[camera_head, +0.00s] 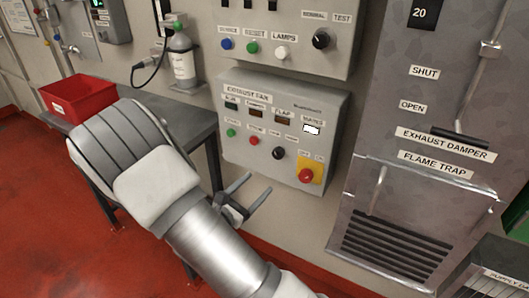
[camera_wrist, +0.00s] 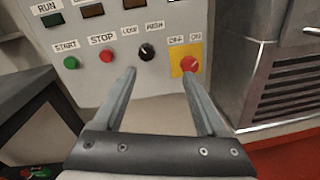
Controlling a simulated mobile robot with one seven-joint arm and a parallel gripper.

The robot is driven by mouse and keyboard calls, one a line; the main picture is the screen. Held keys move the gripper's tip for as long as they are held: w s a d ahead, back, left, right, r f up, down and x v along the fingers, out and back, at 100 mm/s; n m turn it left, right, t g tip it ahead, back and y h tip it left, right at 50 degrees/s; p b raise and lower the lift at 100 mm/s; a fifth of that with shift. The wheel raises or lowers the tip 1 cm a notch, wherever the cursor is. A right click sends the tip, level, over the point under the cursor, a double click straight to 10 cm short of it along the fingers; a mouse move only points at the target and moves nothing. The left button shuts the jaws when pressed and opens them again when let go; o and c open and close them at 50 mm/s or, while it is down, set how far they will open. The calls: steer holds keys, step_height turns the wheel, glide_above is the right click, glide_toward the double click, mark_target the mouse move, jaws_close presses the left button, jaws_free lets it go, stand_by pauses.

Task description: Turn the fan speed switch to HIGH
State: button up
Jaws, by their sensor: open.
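The fan speed switch is a small black knob (camera_head: 278,153) on the grey exhaust fan box (camera_head: 240,165). In the wrist view the knob (camera_wrist: 147,51) sits between labels that appear to read LOW and HIGH. Its pointer direction is too small to tell for sure. My gripper (camera_head: 252,186) is open and empty, below and in front of the box. In the wrist view its two fingers (camera_wrist: 160,75) point up toward the panel, with the knob just beyond and between the tips. The fingers appear apart from the knob.
A green START button (camera_wrist: 71,62), a red STOP button (camera_wrist: 106,56) and a red switch on a yellow plate (camera_wrist: 190,64) flank the knob. A grey bench (camera_head: 195,125) with a red bin (camera_head: 80,97) is left; the damper cabinet (camera_head: 400,120) is right.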

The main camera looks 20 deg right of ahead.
mark_target(277, 155)
steer(key=shift+n+t+y, duration=0.4)
steer(key=shift+n+t, duration=0.3)
steer(key=x, duration=0.5)
steer(key=w+b+x, duration=0.1)
steer(key=x, duration=0.5)
steer(key=a+f+x, duration=0.1)
steer(key=x, duration=0.5)
steer(key=shift+w+f, duration=0.1)
steer(key=shift+w, duration=0.15)
jaws_close()
